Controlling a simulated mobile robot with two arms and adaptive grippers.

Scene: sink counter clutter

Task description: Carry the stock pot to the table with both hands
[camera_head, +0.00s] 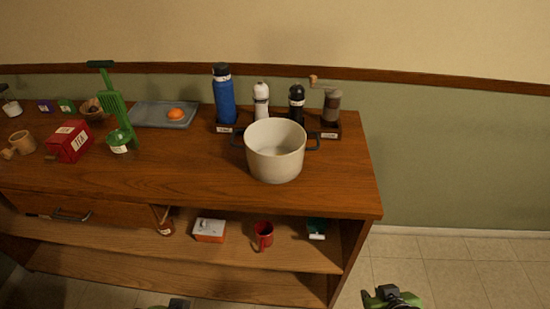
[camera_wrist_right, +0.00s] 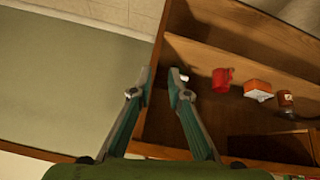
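The cream stock pot (camera_head: 276,158) stands upright and empty-looking on the right part of the wooden counter (camera_head: 215,185). Its two dark side handles stick out left and right. My right gripper (camera_head: 390,298) is at the bottom edge of the head view, in front of the counter and well apart from the pot. In the right wrist view its two fingers (camera_wrist_right: 158,82) are spread with nothing between them. My left gripper (camera_head: 178,303) barely shows at the bottom edge, so its fingers are hidden. No separate table can be made out.
Behind the pot stand a blue bottle (camera_head: 224,98), a white shaker (camera_head: 261,101), a black shaker (camera_head: 296,103) and a grinder (camera_head: 331,105). A red tea box (camera_head: 69,141) and green items stand left. The lower shelf holds a red mug (camera_head: 263,235). Floor at right is clear.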

